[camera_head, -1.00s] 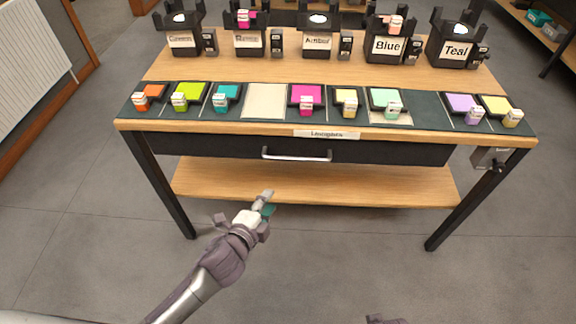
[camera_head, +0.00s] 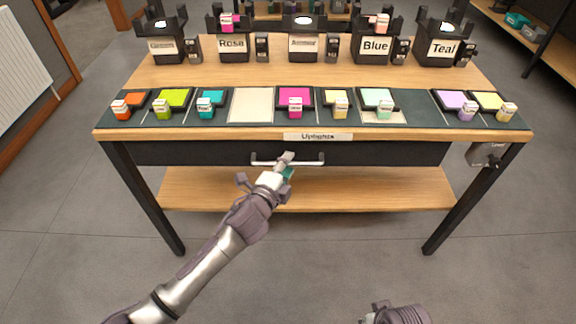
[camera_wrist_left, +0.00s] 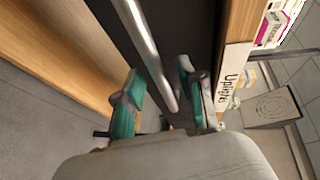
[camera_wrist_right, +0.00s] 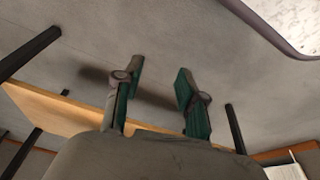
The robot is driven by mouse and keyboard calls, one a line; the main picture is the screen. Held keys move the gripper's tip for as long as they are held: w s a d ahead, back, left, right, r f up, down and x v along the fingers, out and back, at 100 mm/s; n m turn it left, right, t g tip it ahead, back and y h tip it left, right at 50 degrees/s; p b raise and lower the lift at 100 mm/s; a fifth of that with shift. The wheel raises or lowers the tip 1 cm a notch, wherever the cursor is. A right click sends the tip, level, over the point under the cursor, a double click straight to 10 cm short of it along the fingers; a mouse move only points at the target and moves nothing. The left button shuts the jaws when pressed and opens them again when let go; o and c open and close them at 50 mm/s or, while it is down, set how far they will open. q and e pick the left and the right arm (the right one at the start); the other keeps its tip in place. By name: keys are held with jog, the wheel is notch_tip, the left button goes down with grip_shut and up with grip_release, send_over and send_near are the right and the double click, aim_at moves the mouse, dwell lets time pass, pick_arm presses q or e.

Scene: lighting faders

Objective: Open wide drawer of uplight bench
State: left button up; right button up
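The wide drawer (camera_head: 390,153) is a black front under the bench top, below the label "Uplights" (camera_head: 318,136). It looks shut. Its silver bar handle (camera_head: 309,161) runs across the front. My left gripper (camera_head: 287,166) is at the handle's middle in the head view. In the left wrist view the handle bar (camera_wrist_left: 150,50) passes between the open teal-padded fingers of my left gripper (camera_wrist_left: 160,98); I cannot tell if they touch it. My right gripper (camera_wrist_right: 157,88) is open and empty over the floor, apart from the bench. Only part of it shows at the head view's bottom edge.
A lower wooden shelf (camera_head: 370,190) lies under the drawer. A grey box (camera_head: 487,154) hangs by the right leg. The floor in front is clear.

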pick_arm(q)
jog(key=shift+w+d+f, duration=0.1)
jog(key=shift+w+d, duration=0.15)
jog(key=shift+w, duration=0.25)
grip_shut()
